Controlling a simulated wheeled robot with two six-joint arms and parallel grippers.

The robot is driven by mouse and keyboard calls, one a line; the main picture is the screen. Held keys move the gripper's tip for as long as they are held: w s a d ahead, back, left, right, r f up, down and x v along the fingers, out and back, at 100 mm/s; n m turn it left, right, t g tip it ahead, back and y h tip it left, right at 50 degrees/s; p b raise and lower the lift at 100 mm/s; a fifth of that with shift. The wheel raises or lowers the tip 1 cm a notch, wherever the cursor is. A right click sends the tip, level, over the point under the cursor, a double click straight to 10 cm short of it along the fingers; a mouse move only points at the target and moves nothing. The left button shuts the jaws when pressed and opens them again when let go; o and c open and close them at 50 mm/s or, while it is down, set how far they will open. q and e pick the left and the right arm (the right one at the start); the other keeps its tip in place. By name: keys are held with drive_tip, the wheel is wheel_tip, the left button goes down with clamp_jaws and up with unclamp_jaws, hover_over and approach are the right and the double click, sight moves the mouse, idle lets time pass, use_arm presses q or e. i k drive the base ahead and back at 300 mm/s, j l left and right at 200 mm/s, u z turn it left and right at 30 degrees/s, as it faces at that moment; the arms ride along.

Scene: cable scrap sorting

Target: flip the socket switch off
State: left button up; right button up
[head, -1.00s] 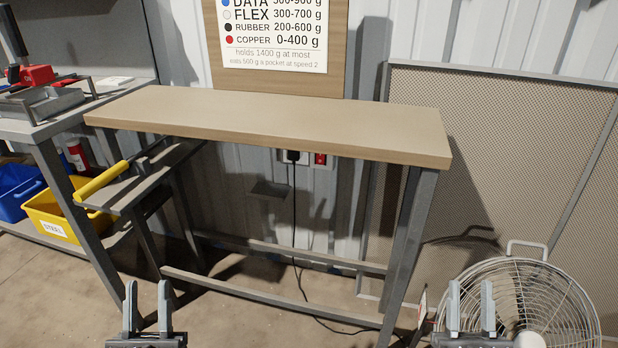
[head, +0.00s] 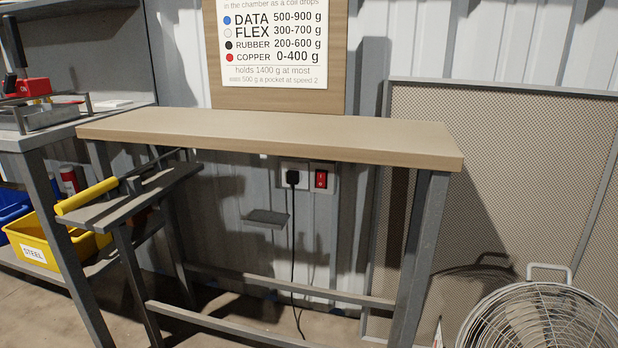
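The red socket switch (head: 321,179) sits in a pale wall plate under the bench top, on the corrugated wall. A black plug (head: 292,177) is in the socket just left of it, and its black cable (head: 292,250) hangs to the floor. I cannot tell from this distance which way the switch is set. Neither of my grippers shows in the head view now.
The wooden bench top (head: 270,138) overhangs the switch, with a grey leg (head: 420,260) to its right. A small grey shelf (head: 265,218) is below left. A yellow-handled tool (head: 87,196) lies on the left stand. A fan (head: 540,320) stands at lower right.

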sight(321, 175)
drive_tip(key=i+j+u, duration=0.55)
drive_tip(key=i, duration=0.25)
